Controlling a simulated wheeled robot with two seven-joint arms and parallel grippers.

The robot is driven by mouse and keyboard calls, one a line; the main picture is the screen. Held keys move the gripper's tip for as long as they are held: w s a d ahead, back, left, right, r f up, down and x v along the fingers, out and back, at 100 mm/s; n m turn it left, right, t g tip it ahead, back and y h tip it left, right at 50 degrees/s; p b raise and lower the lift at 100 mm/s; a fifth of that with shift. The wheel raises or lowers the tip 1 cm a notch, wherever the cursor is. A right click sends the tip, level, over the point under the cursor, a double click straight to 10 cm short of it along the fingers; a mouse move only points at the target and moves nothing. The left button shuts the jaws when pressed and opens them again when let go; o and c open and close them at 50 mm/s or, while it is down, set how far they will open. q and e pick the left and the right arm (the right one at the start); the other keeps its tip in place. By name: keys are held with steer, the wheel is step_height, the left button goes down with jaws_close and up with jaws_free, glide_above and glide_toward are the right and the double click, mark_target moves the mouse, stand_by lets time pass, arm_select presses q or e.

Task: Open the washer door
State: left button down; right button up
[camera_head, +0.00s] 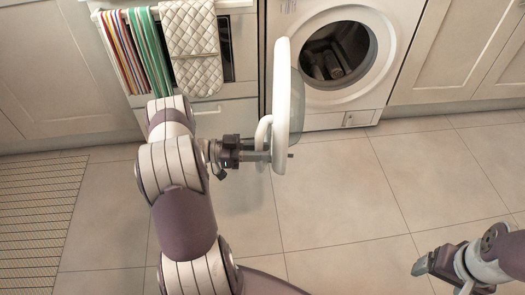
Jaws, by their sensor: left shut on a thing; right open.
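The white washer (312,108) stands under the counter at the top middle. Its round door (281,70) is swung out toward me, seen nearly edge-on at the left of the opening. The drum opening (337,54) is uncovered and dark, with drum parts showing inside. My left gripper (270,155) is at the lower end of the door and shut on the white door handle (262,130). The exact finger contact is partly hidden by the handle. My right gripper (421,268) is open and empty, low at the right above the floor, well apart from the washer.
An oven front (240,45) with striped towels (140,50) and a quilted cloth (191,45) is left of the washer. Cabinets (440,50) stand at the right. A woven mat (40,225) lies at the left. The tiled floor (340,195) before the washer is clear.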

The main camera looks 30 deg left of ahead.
arm_select(q)
steer(key=c, duration=1)
jaws_free()
steer(key=shift+s+a+r, duration=0.1)
steer(key=shift+s+a, duration=0.05)
steer(key=shift+a, duration=0.05)
steer(key=p+v, duration=0.2)
steer(key=v, duration=1)
steer(key=shift+p, duration=0.35)
steer(key=shift+s, duration=0.1)
